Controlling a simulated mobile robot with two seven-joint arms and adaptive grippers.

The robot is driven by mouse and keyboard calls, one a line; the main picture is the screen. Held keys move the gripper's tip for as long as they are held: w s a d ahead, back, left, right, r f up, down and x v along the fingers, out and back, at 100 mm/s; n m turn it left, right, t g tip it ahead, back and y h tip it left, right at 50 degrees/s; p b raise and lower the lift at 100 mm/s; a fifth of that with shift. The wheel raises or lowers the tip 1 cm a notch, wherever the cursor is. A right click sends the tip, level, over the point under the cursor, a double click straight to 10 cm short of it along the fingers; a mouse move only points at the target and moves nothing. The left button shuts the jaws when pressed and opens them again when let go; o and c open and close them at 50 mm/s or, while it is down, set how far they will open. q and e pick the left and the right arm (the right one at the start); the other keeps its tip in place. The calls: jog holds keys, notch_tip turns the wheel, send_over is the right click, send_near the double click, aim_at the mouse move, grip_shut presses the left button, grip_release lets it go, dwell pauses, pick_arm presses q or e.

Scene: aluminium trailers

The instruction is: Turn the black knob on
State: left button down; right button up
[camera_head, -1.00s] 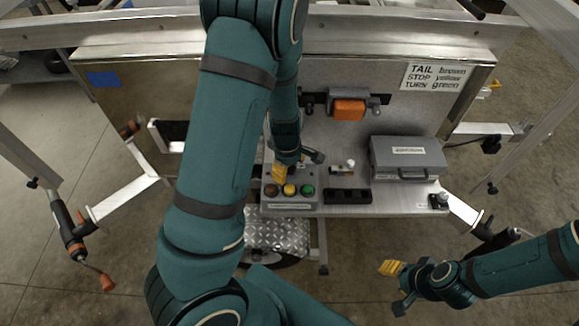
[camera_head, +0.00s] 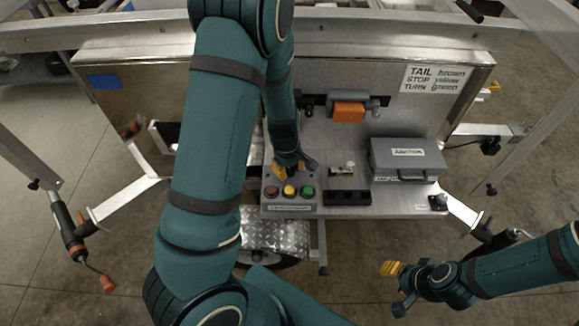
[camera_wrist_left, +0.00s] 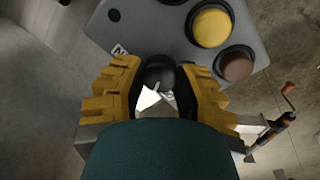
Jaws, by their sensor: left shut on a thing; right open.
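A grey control box (camera_head: 265,204) stands on the trailer's ledge with a brown, a yellow and a green button along its front. In the left wrist view the black knob (camera_wrist_left: 160,70) sits at the box's edge, between the yellow fingers. My left gripper (camera_head: 294,167) is over the back of the box, and it also shows in the left wrist view (camera_wrist_left: 160,88). It is shut on the black knob. In the head view the gripper hides the knob. My right gripper (camera_head: 392,285) is open and empty, low at the right, away from the ledge.
The yellow button (camera_head: 290,190) is close in front of the left fingers. A black socket strip (camera_head: 347,197) and a grey case (camera_head: 407,160) stand to the right on the ledge. An orange block (camera_head: 348,112) hangs on the panel behind.

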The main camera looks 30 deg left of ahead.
pick_arm(q)
jog(key=m, duration=0.3)
jog(key=shift+s+m, duration=0.1)
jog(key=shift+m, duration=0.3)
jog(key=m, duration=0.3)
jog(key=shift+m+g, duration=0.3)
jog(key=m, duration=0.3)
jog(key=shift+m+h, duration=0.3)
jog(key=shift+m+g, duration=0.3)
jog(key=shift+m, duration=1.5)
jog(key=c, duration=0.6)
grip_release()
jog(key=shift+a, duration=0.1)
